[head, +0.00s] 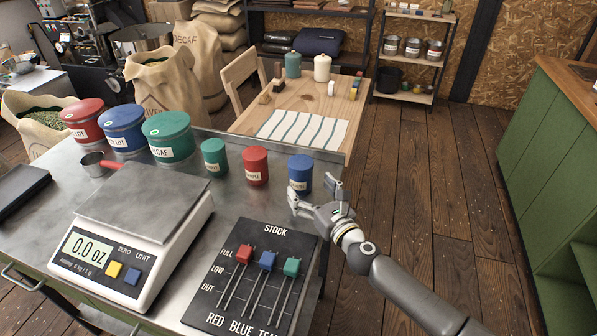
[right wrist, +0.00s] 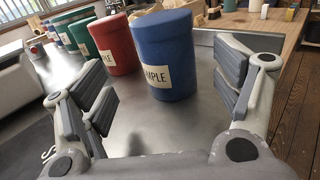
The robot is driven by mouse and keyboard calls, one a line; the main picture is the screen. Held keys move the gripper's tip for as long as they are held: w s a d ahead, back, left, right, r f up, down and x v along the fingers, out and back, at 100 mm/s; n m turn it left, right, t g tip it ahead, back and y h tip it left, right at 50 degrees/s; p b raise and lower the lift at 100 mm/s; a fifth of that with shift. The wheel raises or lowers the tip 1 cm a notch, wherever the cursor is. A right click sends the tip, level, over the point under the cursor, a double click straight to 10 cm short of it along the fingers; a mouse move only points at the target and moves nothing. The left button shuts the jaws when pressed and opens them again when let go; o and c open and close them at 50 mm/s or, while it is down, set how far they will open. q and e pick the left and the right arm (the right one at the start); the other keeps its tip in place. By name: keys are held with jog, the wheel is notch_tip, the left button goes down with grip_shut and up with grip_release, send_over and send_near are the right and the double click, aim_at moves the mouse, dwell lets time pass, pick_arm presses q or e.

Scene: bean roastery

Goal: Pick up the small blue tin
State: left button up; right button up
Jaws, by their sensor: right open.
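The small blue tin (head: 300,172) stands upright at the right end of a row of tins on the metal table. In the right wrist view the tin (right wrist: 163,58) shows its pale label, with "MPLE" readable, in front of and between the fingers. My right gripper (head: 316,191) is open and beside the tin's near right side, with nothing held. In the right wrist view the open jaws (right wrist: 165,95) face the tin, and a gap of table shows between it and the palm. My left gripper is not in view.
A small red tin (head: 255,166) stands just left of the blue one, then a small teal tin (head: 215,157). Larger tins (head: 168,136) stand farther left. A scale (head: 135,235) and a stock board (head: 255,280) occupy the near table. A wooden table (head: 328,100) is behind.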

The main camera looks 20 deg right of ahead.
aim_at(307, 178)
jog(key=shift+w+a+r, duration=0.1)
jog(key=shift+w+a, duration=0.05)
jog(key=shift+w, duration=0.9)
jog(key=w, duration=0.4)
jog(key=shift+r, duration=0.2)
jog(key=shift+w+a, duration=0.2)
jog(key=shift+w, duration=0.4)
jog(key=c, duration=1.1)
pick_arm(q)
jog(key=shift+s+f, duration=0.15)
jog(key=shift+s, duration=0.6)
pick_arm(e)
jog(key=shift+c, duration=0.4)
jog(key=shift+r, duration=0.15)
